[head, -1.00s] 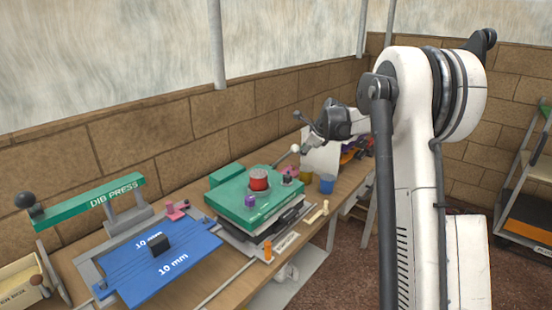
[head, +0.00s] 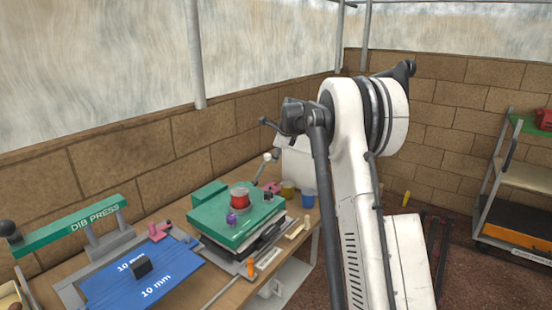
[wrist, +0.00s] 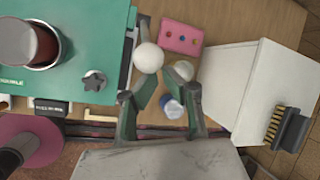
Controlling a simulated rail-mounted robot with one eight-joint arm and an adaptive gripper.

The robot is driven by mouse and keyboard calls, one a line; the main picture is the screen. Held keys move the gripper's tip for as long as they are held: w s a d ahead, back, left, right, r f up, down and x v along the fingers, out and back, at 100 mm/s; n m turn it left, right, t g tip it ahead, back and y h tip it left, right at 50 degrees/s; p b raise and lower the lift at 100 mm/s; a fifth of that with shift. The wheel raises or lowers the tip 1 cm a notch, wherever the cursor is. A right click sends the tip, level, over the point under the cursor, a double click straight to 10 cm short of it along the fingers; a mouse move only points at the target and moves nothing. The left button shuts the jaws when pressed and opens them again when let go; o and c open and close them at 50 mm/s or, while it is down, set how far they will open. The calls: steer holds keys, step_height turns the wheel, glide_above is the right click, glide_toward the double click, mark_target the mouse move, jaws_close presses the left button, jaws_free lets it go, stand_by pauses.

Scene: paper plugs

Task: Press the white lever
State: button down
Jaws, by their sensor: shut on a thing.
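The white lever's round white knob (head: 267,157) stands on a thin shaft at the back of the green-topped press (head: 236,222). In the wrist view the white knob (wrist: 149,57) sits at the fingertips and covers part of the left one. In the head view my wrist is above and to the right of the knob, and the fingertips are hard to make out.
A pink block (wrist: 180,38), a blue cup (wrist: 173,108) and a white box (wrist: 222,78) lie close to the fingers. The DIB PRESS (head: 95,218) stands at the left.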

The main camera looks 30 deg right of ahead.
steer(key=shift+w+a+r, duration=0.1)
steer(key=shift+w+a, duration=0.1)
steer(key=shift+a, duration=0.15)
step_height(320, 180, down, 3)
steer(key=s+d+b, duration=0.2)
steer(key=d, duration=0.1)
steer(key=v, duration=1)
steer(key=shift+w+r+p, duration=0.2)
steer(key=shift+r+p, duration=0.1)
steer(key=shift+r, duration=0.2)
steer(key=shift+d, duration=0.1)
steer(key=s+a+r+n, duration=0.3)
steer(key=s+a+n, duration=0.3)
steer(key=s+a, duration=0.4)
steer(key=s+a+r+n, duration=0.3)
steer(key=s+a+n, duration=0.4)
steer(key=a, duration=0.4)
steer(key=s+a+f+n, duration=0.3)
steer(key=s+a+n, duration=0.1)
steer(key=s, duration=0.5)
steer(key=s+a+f+n+t, duration=0.1)
steer(key=s+a+f+n, duration=0.3)
steer(key=s, duration=0.4)
steer(key=s+a+f+n, duration=0.4)
steer(key=s+n, duration=0.1)
steer(key=s, duration=0.4)
steer(key=shift+s+a+f+t, duration=0.2)
steer(key=shift+s+a+t, duration=0.1)
steer(key=shift+a+t, duration=0.1)
